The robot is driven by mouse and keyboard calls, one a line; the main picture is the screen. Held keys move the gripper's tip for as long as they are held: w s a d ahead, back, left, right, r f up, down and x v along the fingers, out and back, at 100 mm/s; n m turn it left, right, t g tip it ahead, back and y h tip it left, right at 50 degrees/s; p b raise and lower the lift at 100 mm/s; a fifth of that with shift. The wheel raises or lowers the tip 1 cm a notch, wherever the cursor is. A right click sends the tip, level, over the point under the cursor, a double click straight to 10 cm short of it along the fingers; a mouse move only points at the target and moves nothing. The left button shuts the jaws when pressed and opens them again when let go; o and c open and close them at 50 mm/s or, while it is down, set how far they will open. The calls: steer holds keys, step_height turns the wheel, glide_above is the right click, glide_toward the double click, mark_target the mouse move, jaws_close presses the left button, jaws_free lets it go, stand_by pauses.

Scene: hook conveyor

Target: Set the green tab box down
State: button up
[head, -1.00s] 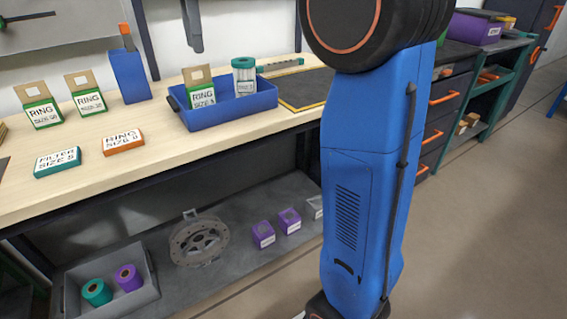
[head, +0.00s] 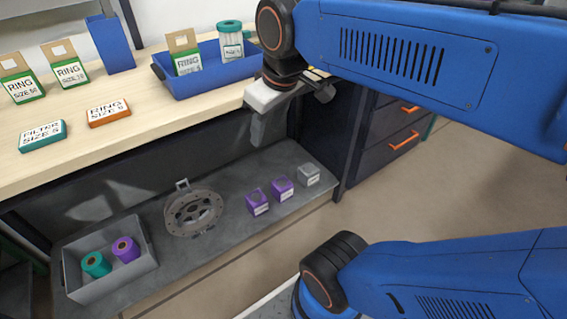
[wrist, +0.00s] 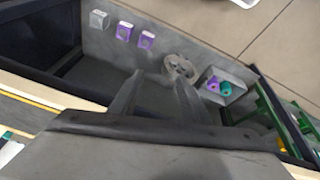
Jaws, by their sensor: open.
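Two green boxes with tan hang tabs, labelled RING, stand on the wooden bench at the left of the head view: one green tab box (head: 22,88) and another beside it (head: 66,74). A third green tab box (head: 186,62) stands in the blue tray (head: 210,84). My gripper (head: 258,130) is in front of the bench edge, right of and below the tray, pointing down over the lower shelf. In the wrist view my gripper (wrist: 156,98) has its fingers apart with nothing between them.
A teal-lidded jar (head: 230,42) shares the tray. A teal FILTER box (head: 43,135) and an orange RING box (head: 108,113) lie on the bench. The lower shelf (head: 150,266) holds a grey bin (head: 108,284), a round metal flange (head: 193,212) and small purple boxes (head: 270,194).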

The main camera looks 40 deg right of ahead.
steer(key=s+f+m, duration=0.3)
steer(key=s+f, duration=0.2)
steer(key=f, duration=0.2)
steer(key=shift+s+d+f+t, duration=0.15)
steer(key=shift+d+f+t, duration=0.15)
steer(key=shift+f+t, duration=0.1)
